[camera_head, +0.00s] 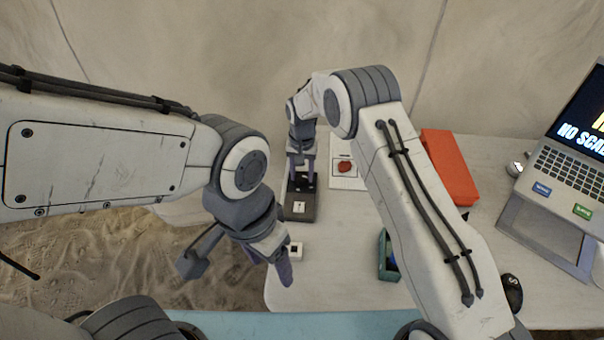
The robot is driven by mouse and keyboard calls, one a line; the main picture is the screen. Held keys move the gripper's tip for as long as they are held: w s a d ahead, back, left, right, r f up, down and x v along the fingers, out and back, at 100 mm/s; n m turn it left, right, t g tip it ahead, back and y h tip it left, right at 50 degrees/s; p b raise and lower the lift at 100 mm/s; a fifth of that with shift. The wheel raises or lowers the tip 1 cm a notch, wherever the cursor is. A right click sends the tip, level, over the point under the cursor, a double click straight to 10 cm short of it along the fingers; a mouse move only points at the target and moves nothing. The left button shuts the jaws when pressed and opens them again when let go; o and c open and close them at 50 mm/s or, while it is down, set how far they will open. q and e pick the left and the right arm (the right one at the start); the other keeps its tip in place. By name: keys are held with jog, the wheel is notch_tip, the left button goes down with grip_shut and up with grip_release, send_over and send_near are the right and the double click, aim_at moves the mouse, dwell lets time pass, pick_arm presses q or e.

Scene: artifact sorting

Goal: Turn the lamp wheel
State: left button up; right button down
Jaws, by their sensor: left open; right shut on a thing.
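A dark grey device (309,207) with a white label stands near the left edge of the table. My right gripper (301,180) reaches down at its far end with its fingers close together, shut on a small part there. The fingers hide that part, and I cannot make out the lamp wheel itself. My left gripper (238,266) is open and empty, its fingers spread wide, nearer and to the left of the device, by the table's left edge.
A small white block (296,250) with a dark centre lies by the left gripper. A white card with a red picture (345,167), an orange box (452,168), a teal container (384,262), a laptop (566,172) and a black mouse (512,291) are on the table. Sand lies left of it.

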aim_at(302, 176)
jog(key=m, duration=0.3)
jog(key=shift+w+r, duration=0.15)
jog(key=shift+m, duration=0.4)
jog(key=shift+d, duration=0.1)
jog(key=shift+c, duration=1.7)
grip_release()
notch_tip(302, 176, up, 10)
jog(key=shift+r+b, duration=0.2)
jog(key=shift+b, duration=0.25)
